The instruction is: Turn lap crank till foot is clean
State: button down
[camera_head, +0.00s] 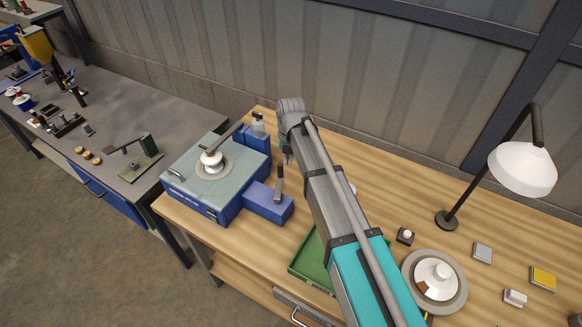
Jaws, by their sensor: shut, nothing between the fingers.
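The lap machine (190,183) is a blue box with a grey-green top, standing at the left end of the wooden bench. A white insulator piece (211,159) sits on the round plate in its top, under a grey bar. The underside of its foot is hidden. A smaller blue housing (266,204) juts from the machine's right side, with a dark upright handle (279,184) that looks like the crank. My gripper (287,158) is shut and empty, pointing down just above and right of that handle. I cannot tell whether they touch. My wrist hides part of the gripper.
A green tray (302,264) lies partly under my arm. A round grey plate (407,274) with a white insulator, a lamp (522,168) and small blocks stand to the right. A small bottle (258,124) stands behind the machine. A grey bench (130,100) is at left.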

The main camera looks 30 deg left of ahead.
jog(key=w+d+f+m+g+y+b, duration=0.3)
jog(key=d+f+m+g+y+b, duration=0.25)
jog(key=m+b, duration=1)
jog(key=w+d+m+g+y+b, duration=0.4)
jog(key=w+d+m+y+b, duration=0.2)
jog(key=m, duration=1.3)
jog(key=shift+d+r+y+b, duration=0.2)
jog(key=shift+y+b, duration=0.8)
jog(key=shift+y, duration=0.35)
jog(key=shift+s+a+g, duration=0.15)
jog(key=shift+g, duration=0.1)
send_near(279, 183)
jog(key=s+a+r, duration=0.1)
jog(key=a+r, duration=0.3)
jog(key=a, duration=0.3)
jog(key=shift+s+d+f, duration=0.15)
jog(key=shift+d, duration=0.05)
